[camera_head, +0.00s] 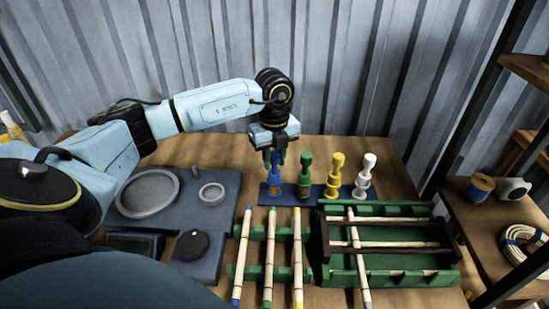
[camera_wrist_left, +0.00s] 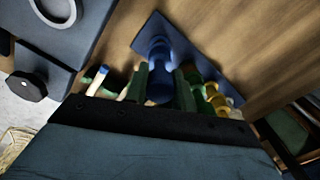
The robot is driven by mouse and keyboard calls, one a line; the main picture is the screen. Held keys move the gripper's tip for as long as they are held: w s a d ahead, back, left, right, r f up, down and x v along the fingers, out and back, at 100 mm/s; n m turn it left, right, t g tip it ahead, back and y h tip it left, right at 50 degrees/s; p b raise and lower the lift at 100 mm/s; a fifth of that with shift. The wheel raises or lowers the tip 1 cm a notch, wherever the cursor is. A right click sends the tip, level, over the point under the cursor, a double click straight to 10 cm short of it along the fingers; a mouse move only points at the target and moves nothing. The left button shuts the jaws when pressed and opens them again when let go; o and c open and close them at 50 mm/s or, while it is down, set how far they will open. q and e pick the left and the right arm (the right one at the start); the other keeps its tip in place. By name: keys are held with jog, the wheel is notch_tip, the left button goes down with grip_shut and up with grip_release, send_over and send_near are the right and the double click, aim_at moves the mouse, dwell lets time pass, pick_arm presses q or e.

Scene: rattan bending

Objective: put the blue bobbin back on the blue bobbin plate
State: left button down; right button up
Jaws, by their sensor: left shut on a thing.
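The blue bobbin (camera_head: 274,187) is upright at the left end of the dark blue bobbin plate (camera_head: 318,202). My left gripper (camera_head: 275,160) points down from above and is shut on the bobbin's upper part. In the left wrist view the blue bobbin (camera_wrist_left: 160,80) sits between the two green fingers, with the plate (camera_wrist_left: 207,68) behind it. I cannot tell whether its base touches the plate or is slightly above it. My right gripper is not in view.
Green (camera_head: 304,176), yellow (camera_head: 334,178) and white (camera_head: 364,176) bobbins stand in a row to the right. In front are a green rack with sticks (camera_head: 269,258) and a green frame (camera_head: 388,272). A grey-blue board with round discs (camera_head: 222,215) lies left.

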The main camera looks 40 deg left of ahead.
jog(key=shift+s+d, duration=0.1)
pick_arm(q)
jog(key=shift+f, duration=0.15)
jog(key=c, duration=1.4)
grip_release()
jog(key=shift+c, duration=0.2)
jog(key=shift+o, duration=1.4)
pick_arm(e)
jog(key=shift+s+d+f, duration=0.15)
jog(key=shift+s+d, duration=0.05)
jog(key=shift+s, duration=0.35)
pick_arm(q)
notch_tip(320, 180, up, 12)
jog(key=p, duration=0.1)
jog(key=shift+r, duration=0.25)
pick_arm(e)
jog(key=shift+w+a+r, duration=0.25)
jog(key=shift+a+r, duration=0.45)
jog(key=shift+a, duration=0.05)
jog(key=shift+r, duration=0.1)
